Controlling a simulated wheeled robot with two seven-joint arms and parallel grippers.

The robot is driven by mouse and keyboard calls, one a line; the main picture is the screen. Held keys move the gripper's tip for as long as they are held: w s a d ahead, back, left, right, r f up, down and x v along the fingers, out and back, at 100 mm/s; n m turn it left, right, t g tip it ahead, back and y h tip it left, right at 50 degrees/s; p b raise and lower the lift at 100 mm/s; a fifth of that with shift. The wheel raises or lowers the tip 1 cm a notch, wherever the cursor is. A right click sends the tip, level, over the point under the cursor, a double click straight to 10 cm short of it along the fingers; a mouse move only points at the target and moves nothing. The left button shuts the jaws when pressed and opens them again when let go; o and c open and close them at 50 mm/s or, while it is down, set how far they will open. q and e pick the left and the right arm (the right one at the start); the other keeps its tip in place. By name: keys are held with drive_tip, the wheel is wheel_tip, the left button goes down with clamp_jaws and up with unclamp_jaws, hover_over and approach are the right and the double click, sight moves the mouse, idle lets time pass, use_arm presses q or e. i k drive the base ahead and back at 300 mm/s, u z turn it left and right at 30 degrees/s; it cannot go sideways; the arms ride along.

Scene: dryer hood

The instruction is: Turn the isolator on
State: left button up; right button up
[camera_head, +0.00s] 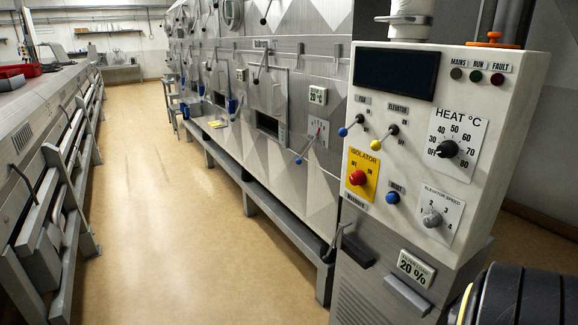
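The isolator is a red round knob (357,178) on a yellow plate (361,190) marked ISOLATOR. It sits at the lower left of the white control panel (459,115) on the right side of the head view. Two small position labels stand above the knob, but its pointer is too small to tell which one it faces. Nothing covers the knob. Neither of my grippers shows. A black rounded part with a yellow band at the bottom right corner may belong to my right arm; no fingers are visible there.
Near the isolator are a blue button (393,198), a blue-tipped lever (351,126), a yellow-tipped lever (384,137), the black heat dial (446,149) and the grey elevator speed knob (432,218). Grey handles (408,297) jut out below. Open floor (165,230) lies left.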

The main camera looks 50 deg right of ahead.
sight(359, 178)
drive_tip(key=z, duration=0.15)
drive_tip(key=i, duration=1.95)
drive_tip(key=z, duration=1.45)
drive_tip(key=i, duration=1)
drive_tip(key=z, duration=1.3)
drive_tip(key=i, duration=0.2)
drive_tip(key=z, duration=0.15)
